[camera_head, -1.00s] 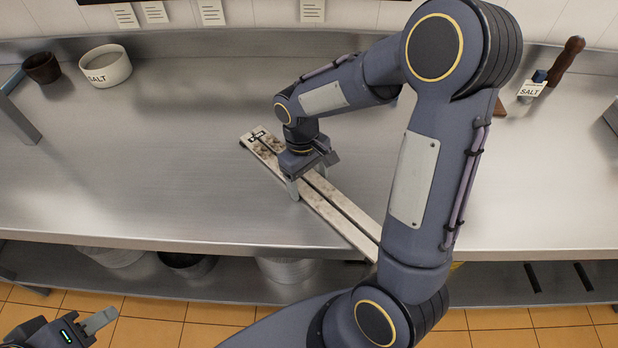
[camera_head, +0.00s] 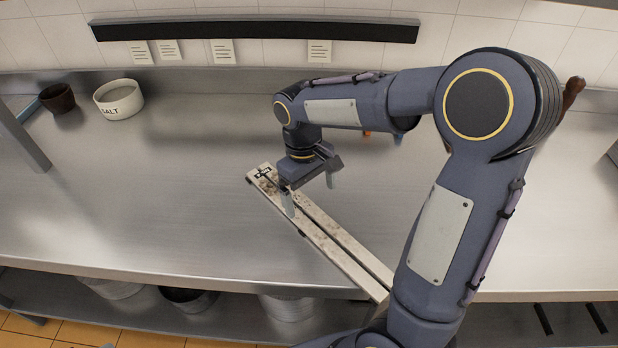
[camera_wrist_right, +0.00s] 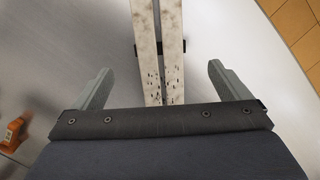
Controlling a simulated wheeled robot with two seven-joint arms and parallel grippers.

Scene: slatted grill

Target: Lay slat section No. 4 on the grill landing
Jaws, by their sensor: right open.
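A slat section (camera_head: 341,262) of two long pale, dark-speckled slats lies on the steel counter (camera_head: 170,200), slanting from the middle toward the front edge. A black mark shows on its far end; I cannot read a number. Its near end is hidden behind my right arm. My right gripper (camera_head: 310,193) is open above the far part of the section, holding nothing. In the right wrist view the slats (camera_wrist_right: 144,45) run between its spread fingers (camera_wrist_right: 159,69), apart from both. No marking in view tells me which surface is the grill landing. My left gripper is out of view.
A white salt bowl (camera_head: 118,99) and a dark cup (camera_head: 57,98) stand at the back left. A dark wooden handle (camera_head: 573,92) shows at the back right. Pots sit on the shelf below. The left and middle counter is mostly clear.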

